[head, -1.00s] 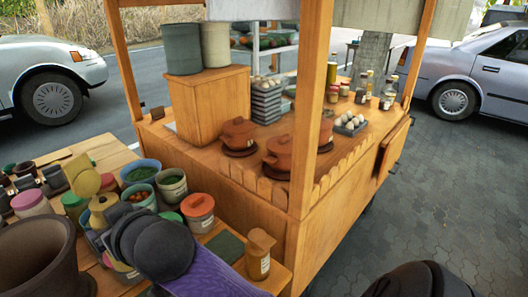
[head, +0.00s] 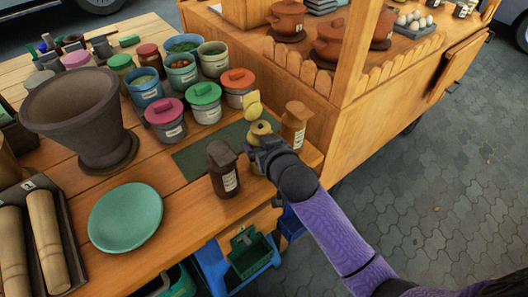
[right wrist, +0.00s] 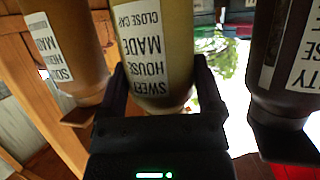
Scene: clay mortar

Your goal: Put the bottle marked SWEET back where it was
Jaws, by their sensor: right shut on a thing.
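The bottle marked SWEET (head: 260,129) is olive yellow, and its yellow lid (head: 253,104) stands raised at the top. In the right wrist view, the bottle marked SWEET (right wrist: 158,45) is between the fingers, its label facing the camera. My right gripper (head: 258,150) is shut on it, at the table's right end. A tan bottle (head: 294,125) with a SOUR label (right wrist: 62,45) is beside it. A dark brown bottle (head: 223,172), its label ending in TY (right wrist: 290,50), is on the other side. I cannot tell whether the held bottle's base touches the wood. My left gripper is not in view.
A dark green mat (head: 195,158) lies left of the bottles. Lidded pots, including a green-lidded one (head: 204,103), stand behind it. A large mortar (head: 75,115) and a green plate (head: 125,217) are farther left. The cart's wooden wall (head: 350,130) rises at right.

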